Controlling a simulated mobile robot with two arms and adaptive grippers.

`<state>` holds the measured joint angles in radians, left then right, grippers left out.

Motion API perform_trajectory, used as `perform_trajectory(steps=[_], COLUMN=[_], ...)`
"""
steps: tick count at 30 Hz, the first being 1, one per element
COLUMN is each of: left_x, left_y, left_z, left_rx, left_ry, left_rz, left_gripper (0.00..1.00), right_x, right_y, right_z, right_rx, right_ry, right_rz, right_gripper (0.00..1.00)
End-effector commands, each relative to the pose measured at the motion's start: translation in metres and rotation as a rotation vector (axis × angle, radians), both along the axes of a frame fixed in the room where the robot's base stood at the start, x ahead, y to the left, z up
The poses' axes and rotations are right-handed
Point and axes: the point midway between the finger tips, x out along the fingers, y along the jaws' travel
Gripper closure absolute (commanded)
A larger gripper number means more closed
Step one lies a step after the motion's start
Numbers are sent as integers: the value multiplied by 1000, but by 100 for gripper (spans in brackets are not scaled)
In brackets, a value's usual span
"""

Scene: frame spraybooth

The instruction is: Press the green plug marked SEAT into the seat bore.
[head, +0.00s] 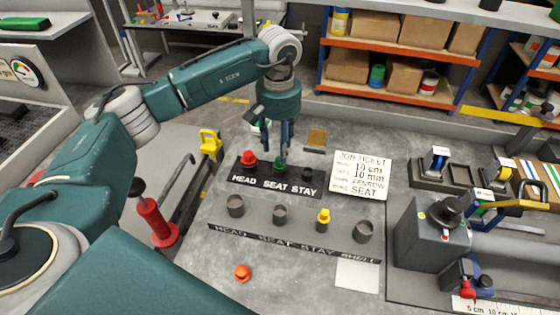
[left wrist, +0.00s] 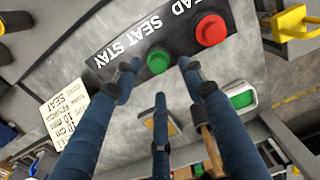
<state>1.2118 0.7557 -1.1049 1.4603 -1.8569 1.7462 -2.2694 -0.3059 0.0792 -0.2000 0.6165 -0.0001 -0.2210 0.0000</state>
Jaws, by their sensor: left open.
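The green plug (head: 279,163) stands in the SEAT place of a black holder (head: 275,187) marked HEAD SEAT STAY. It also shows in the left wrist view (left wrist: 158,61). My left gripper (head: 284,150) is open and empty, pointing down just above the green plug. In the left wrist view its three blue fingers (left wrist: 160,78) are spread near the plug, not closed on it. The grey seat bore (head: 280,214) is behind the SEAT mark of the labelled strip (head: 300,246); no plug shows in it. My right gripper is not in view.
A red plug (head: 248,158) stands left of the green one. A yellow plug (head: 323,216) sits at the STAY bore. Grey bores (head: 235,205) and (head: 364,231) flank the row. An orange knob (head: 242,273) lies in front. A job ticket (head: 360,175) is at right.

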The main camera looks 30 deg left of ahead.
Motion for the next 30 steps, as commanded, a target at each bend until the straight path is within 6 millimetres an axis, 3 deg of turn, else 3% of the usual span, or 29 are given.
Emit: perform_trajectory(steps=[4,9,17,22,30], left_x=[-3,-2,-1,-1,-1], left_y=[-3,-2,-2,-2,-2], left_z=[-20,-41,-45,-45,-44], left_rx=[0,0,-1,-1,-1], left_ry=[8,4,2,2,2], left_rz=[-1,0,-1,-1,0], left_gripper=[58,58,58,91,91], right_x=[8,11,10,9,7], right_y=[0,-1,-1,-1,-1], right_z=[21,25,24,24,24], right_rx=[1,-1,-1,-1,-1], right_ry=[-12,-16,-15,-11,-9], right_rz=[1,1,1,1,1], right_gripper=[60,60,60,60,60])
